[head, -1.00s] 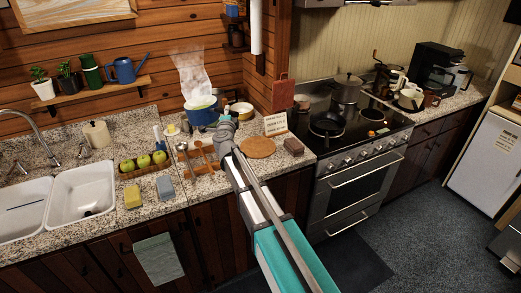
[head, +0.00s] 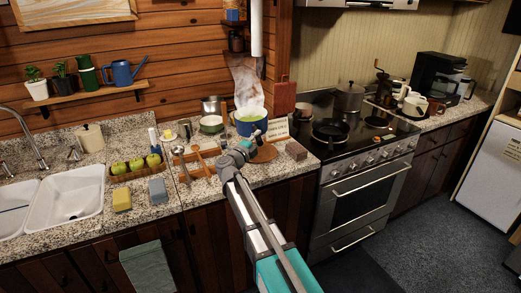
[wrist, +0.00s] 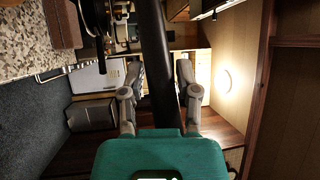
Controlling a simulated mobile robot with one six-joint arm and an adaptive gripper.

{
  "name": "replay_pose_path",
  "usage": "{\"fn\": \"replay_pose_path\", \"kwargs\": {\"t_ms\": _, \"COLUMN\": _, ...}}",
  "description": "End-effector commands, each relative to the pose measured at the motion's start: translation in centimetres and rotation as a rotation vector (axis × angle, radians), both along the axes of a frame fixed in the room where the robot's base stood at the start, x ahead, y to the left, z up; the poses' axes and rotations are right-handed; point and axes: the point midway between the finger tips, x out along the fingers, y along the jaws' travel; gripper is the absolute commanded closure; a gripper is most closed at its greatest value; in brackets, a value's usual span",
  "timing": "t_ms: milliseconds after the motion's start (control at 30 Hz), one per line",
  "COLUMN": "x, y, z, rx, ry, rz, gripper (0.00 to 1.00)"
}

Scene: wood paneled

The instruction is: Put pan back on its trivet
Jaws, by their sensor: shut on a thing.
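A blue pan (head: 251,127) with pale, steaming contents is at the back of the counter in the head view. My gripper (head: 252,144) is in front of it, shut on its dark handle. In the wrist view the dark handle (wrist: 158,60) runs between the two fingers of my gripper (wrist: 156,78). The round brown trivet (head: 266,154) lies on the counter just in front of and below the pan, partly hidden by my gripper. I cannot tell whether the pan touches the trivet; it appears above its back part.
A small sign (head: 277,129) stands right behind the trivet, close to the pan. A brown block (head: 296,150) lies to its right. A green-banded bowl (head: 211,124) and a metal pot (head: 211,105) are left. The stove (head: 362,140) holds a black skillet (head: 330,130).

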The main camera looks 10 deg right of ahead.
Motion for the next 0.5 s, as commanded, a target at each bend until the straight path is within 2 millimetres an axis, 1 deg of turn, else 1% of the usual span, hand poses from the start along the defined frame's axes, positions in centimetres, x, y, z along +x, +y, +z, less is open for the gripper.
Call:
{"fn": "replay_pose_path", "kwargs": {"t_ms": 33, "x": -0.2, "y": -0.24, "z": -0.63, "rx": 0.0, "ry": -0.007, "rz": -0.016, "gripper": 1.0}}
{"fn": "replay_pose_path", "kwargs": {"t_ms": 133, "x": -0.5, "y": -0.6, "z": -0.89, "rx": -0.001, "ry": -0.015, "rz": -0.039, "gripper": 1.0}}
{"fn": "replay_pose_path", "kwargs": {"t_ms": 500, "x": -0.7, "y": -0.88, "z": -0.88, "rx": -0.002, "ry": -0.019, "rz": -0.055, "gripper": 1.0}}
